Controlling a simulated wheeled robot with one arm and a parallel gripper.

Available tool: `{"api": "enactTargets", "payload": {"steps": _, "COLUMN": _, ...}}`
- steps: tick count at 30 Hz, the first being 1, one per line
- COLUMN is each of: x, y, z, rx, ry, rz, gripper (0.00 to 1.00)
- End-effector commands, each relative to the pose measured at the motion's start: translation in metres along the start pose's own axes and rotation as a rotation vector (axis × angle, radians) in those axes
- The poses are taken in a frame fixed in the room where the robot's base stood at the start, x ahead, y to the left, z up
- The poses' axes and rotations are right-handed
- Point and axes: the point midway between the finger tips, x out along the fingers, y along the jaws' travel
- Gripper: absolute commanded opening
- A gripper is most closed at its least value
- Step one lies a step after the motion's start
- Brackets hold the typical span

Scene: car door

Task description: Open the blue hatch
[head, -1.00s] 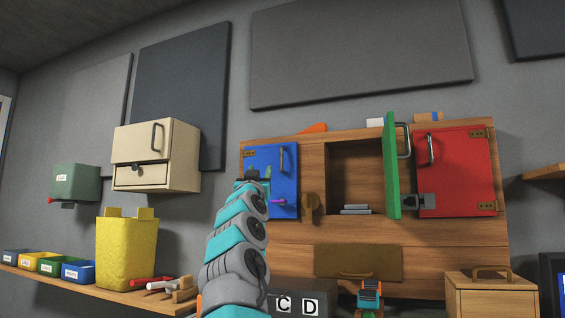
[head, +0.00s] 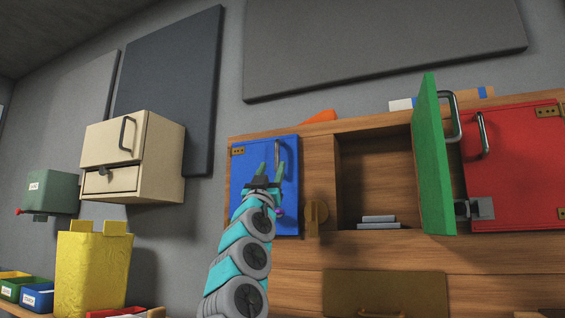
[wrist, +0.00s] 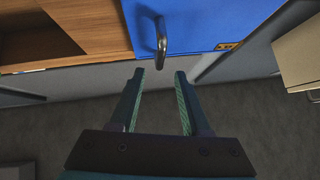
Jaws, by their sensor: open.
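The blue hatch (head: 245,185) is on the left of the wooden cabinet and looks shut, with a brass hinge on its left side. Its upright metal handle (head: 279,158) is near its right edge; the handle also shows in the wrist view (wrist: 161,42). My gripper (head: 273,168) is in front of the hatch at about handle height and covers part of it. In the wrist view the gripper (wrist: 159,75) is open and empty. The handle lies just beyond the fingertips, lined up with the gap; I see no contact. A purple knob (head: 278,212) is partly hidden by my arm.
A wooden turn latch (head: 316,214) sits right of the blue hatch. The green door (head: 433,160) stands open, sticking out beside an open compartment (head: 375,180). The red door (head: 510,175) is shut. A cream cabinet (head: 145,150) and yellow bin (head: 92,270) are left.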

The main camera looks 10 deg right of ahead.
Motion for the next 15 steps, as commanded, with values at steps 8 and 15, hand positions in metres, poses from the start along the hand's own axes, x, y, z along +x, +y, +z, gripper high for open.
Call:
{"api": "enactTargets", "payload": {"steps": 8, "x": 0.015, "y": 0.0, "z": -0.003, "rx": -0.005, "ry": 0.001, "rz": 0.0, "gripper": 0.47}}
{"api": "enactTargets", "payload": {"steps": 15, "x": 0.04, "y": -0.001, "z": -0.003, "rx": -0.007, "ry": 0.0, "rz": -0.001, "gripper": 0.47}}
